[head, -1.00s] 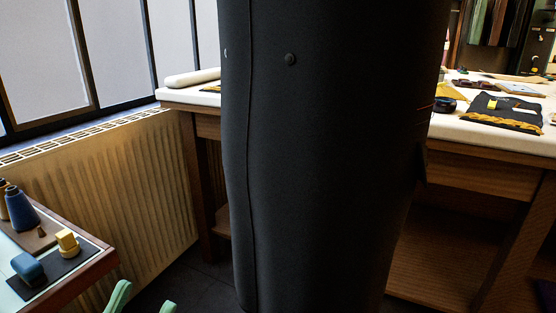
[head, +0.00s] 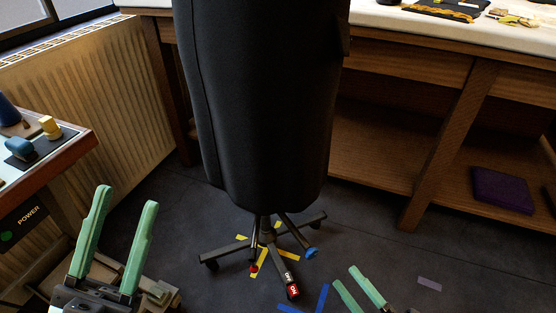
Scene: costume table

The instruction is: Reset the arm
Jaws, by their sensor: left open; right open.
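My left gripper (head: 122,232) shows at the lower left of the head view. Its two green fingers point up and stand apart, with nothing between them. My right gripper (head: 358,287) shows at the bottom edge, right of the middle. Its two green fingers are apart and empty, and most of its body is cut off by the frame edge. Both grippers are in front of a large black dress form (head: 262,110) on a wheeled stand (head: 262,235), and neither appears to hold anything.
A work table (head: 400,20) with cloth pieces runs along the back. A purple box (head: 502,190) lies on its lower shelf. A small side table (head: 70,160) with blue and yellow items stands left, near a radiator (head: 110,110). Tape marks the dark floor (head: 390,240).

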